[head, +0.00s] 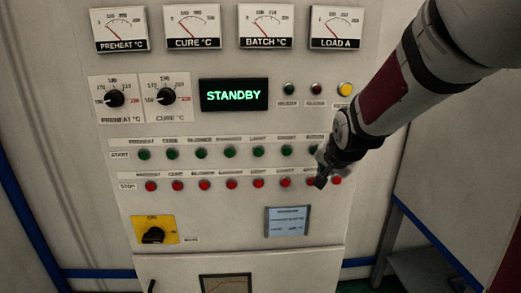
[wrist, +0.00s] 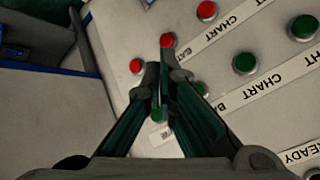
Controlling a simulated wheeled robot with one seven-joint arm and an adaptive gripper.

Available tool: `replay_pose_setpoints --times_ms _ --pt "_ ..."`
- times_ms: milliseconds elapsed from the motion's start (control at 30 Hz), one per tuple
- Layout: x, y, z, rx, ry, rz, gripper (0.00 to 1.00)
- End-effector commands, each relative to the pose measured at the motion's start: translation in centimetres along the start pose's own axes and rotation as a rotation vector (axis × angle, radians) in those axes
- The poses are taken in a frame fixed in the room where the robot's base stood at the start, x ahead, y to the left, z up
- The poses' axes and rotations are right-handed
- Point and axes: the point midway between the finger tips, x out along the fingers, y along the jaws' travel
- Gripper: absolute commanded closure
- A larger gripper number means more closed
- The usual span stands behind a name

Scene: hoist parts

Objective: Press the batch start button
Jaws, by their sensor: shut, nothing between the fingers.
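The green start buttons form the upper row of the panel. The one under what reads as the BATCH label (head: 313,149) is close to the left of my gripper in the head view. In the wrist view, which shows the panel upside down, that green button (wrist: 200,88) sits beside the right finger, partly hidden. My gripper (head: 320,184) is shut and empty, its tips over the right end of the red row. In the wrist view the closed fingertips (wrist: 160,70) lie just below a red button (wrist: 167,41). Whether they touch the panel cannot be told.
The display (head: 234,95) reads STANDBY. Red stop buttons (head: 258,183) run below the green row. A yellow-plated switch (head: 154,231) and small screen (head: 288,221) sit lower. Dials and gauges fill the top.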

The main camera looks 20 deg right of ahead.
Motion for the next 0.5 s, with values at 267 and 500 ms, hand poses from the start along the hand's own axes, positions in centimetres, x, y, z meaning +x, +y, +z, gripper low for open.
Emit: replay_pose_setpoints --times_ms 267,500 --pt "2.5 -1.8 -1.7 -0.001 -0.001 0.001 1.00" --pt "4.6 -3.3 -3.2 0.000 0.001 0.000 1.00"
